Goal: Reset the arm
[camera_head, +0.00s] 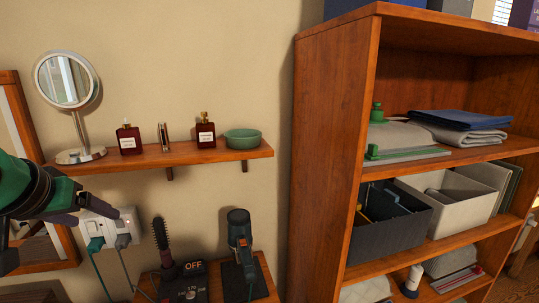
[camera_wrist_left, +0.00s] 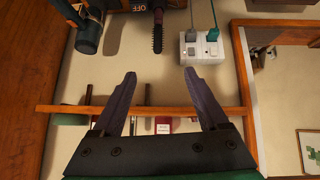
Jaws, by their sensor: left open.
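My left gripper (camera_head: 98,212) comes in from the left edge of the head view, in front of the wall below the small wall shelf. Its dark purple fingers are spread apart with nothing between them, and they also show open in the left wrist view (camera_wrist_left: 160,73). A white power outlet (camera_head: 123,228) with two plugs is just beyond the fingertips, partly covered by the gripper; whether they touch cannot be told. The outlet also shows in the left wrist view (camera_wrist_left: 200,50), which is upside down. My right gripper is not in view.
The wall shelf (camera_head: 200,155) holds a round mirror (camera_head: 66,80), bottles and a green bowl (camera_head: 243,138). Below stand a hairbrush (camera_head: 162,240) and a hair dryer (camera_head: 240,240). A tall wooden shelving unit (camera_head: 325,150) is on the right. Cords hang from the plugs.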

